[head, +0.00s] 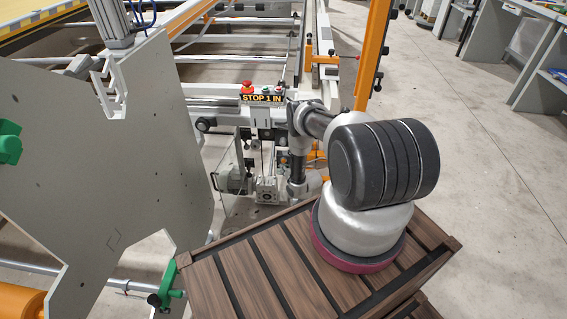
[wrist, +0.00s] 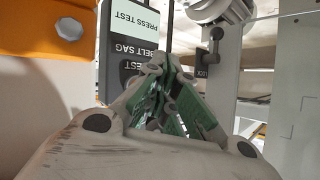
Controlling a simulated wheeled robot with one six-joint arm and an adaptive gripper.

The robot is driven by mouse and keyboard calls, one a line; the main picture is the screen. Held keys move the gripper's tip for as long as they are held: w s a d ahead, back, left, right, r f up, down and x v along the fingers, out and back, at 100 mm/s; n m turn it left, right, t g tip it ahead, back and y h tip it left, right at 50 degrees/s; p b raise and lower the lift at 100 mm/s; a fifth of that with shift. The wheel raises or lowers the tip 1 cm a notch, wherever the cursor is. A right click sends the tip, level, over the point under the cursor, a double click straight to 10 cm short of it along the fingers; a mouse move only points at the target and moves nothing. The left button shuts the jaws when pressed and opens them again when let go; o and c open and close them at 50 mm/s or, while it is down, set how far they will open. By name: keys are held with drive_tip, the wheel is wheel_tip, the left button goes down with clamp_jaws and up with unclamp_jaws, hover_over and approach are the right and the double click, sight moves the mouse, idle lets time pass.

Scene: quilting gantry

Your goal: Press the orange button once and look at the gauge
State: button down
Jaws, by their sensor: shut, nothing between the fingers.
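In the wrist view my gripper (wrist: 165,75) is shut and empty, its green-padded fingers together. Its tips are in front of the lower part of a dark grey box (wrist: 103,55), and I cannot tell whether they touch it. The box has a white label reading "PRESS TEST" (wrist: 136,30) and lettering reading "BELT SAG TEST", both upside down in the picture. I cannot make out an orange button or a gauge dial; the fingers cover part of the box. In the head view my gripper cannot be made out behind my arm.
An orange and white machine part (wrist: 40,25) stands close on the left in the wrist view, a pale post (wrist: 225,75) on the right. In the head view, a red knob (head: 247,87) tops a "STOP 1 IN" panel (head: 262,98). A large grey plate (head: 110,150) fills the left.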

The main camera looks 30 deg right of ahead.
drive_tip(key=shift+w+d, duration=0.25)
drive_tip(key=shift+w, duration=0.1)
drive_tip(key=shift+w+d, duration=0.25)
drive_tip(key=shift+w, duration=0.15)
idle(1.0)
drive_tip(key=shift+s, duration=0.1)
drive_tip(key=shift+s+a, duration=0.5)
drive_tip(key=shift+s, duration=0.15)
drive_tip(key=shift+s+a, duration=0.7)
drive_tip(key=shift+s, duration=0.35)
drive_tip(key=shift+s+a, duration=0.7)
drive_tip(key=shift+s, duration=0.3)
